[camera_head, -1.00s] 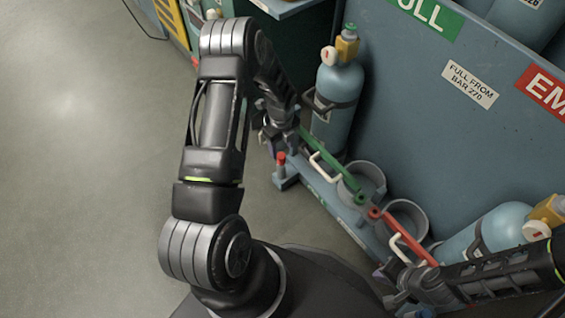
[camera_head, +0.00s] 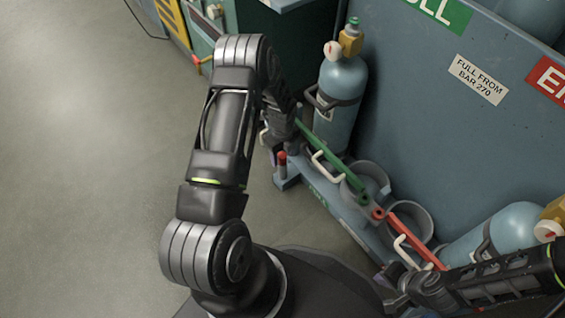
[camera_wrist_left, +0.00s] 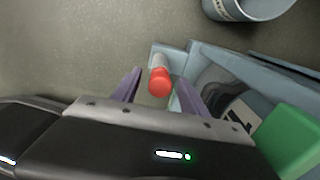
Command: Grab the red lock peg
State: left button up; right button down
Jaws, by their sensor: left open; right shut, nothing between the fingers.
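The red lock peg (camera_head: 282,158) stands upright on a small blue bracket at the left end of the rack in the head view. In the left wrist view the peg (camera_wrist_left: 160,80) shows its red cap and pale shaft, between and beyond the purple fingertips. My left gripper (camera_wrist_left: 155,92) is open around the line of the peg; whether a finger touches it I cannot tell. In the head view my left arm hides most of that gripper. My right gripper (camera_head: 392,288) is shut and empty at the lower right, near the red bar.
A green bar (camera_head: 332,152) and a red bar (camera_head: 415,240) with white handles run along the rack. A blue cylinder (camera_head: 340,95) stands behind the green bar, and another (camera_head: 495,235) leans at the right. Empty ring holders (camera_head: 408,216) lie between. Floor at left is clear.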

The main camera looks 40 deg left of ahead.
pick_arm(q)
jog(key=shift+c, duration=0.2)
dwell(0.3)
grip_shut()
dwell(0.3)
